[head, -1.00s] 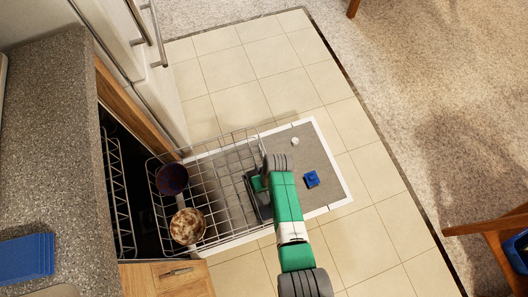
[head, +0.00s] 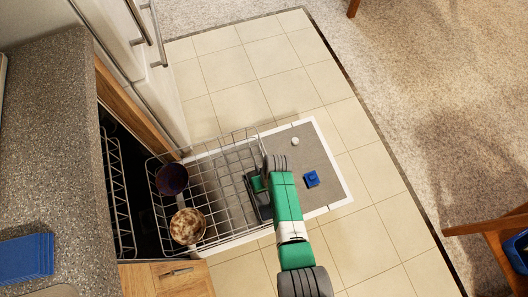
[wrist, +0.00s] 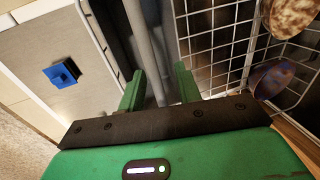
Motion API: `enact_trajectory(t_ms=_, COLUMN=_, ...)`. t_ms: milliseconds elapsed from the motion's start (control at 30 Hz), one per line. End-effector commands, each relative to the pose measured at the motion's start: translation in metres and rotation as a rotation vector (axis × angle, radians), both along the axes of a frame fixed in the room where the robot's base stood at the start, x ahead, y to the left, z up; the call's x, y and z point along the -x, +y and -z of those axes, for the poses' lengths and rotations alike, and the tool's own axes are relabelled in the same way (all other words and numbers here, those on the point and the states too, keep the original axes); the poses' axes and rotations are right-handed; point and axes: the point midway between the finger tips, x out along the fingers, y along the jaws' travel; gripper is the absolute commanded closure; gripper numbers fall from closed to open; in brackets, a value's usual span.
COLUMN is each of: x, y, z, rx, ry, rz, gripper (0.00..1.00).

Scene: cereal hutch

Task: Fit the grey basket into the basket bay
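The dark grey basket (head: 261,203) is at the door end of the wire rack (head: 226,196), partly hidden by my arm. My gripper (wrist: 160,90) is over it, its green fingers apart. A grey bar (wrist: 146,45), seemingly the basket's handle, runs between the fingers in the wrist view. I see gaps beside the bar, so the fingers do not look closed on it. Darker grey basket walls (wrist: 112,28) show below. I cannot make out the basket bay's outline or whether the basket sits in it.
The dishwasher door (head: 320,160) lies open, with a blue piece (head: 311,179) and a small white knob (head: 295,141) on it. A purple bowl (head: 171,179) and a brown-and-white bowl (head: 187,226) sit in the rack. A speckled counter (head: 45,140) is at left; tiled floor (head: 375,230) lies beyond the door.

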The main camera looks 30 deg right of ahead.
Motion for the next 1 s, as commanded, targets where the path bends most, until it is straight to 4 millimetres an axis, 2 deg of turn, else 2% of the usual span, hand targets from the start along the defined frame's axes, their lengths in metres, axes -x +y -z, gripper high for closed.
enact_trajectory(t_ms=267, x=0.000, y=0.000, z=-0.002, rx=0.000, ry=0.000, rz=0.000, gripper=0.66)
enact_trajectory(t_ms=500, x=0.001, y=-0.009, z=-0.050, rx=0.001, ry=-0.002, rz=0.000, gripper=0.66)
enact_trajectory(t_ms=700, x=0.002, y=-0.014, z=-0.075, rx=0.000, ry=-0.001, rz=0.001, gripper=0.66)
enact_trajectory(t_ms=1000, x=0.002, y=-0.015, z=-0.076, rx=0.000, ry=0.000, rz=0.000, gripper=0.66)
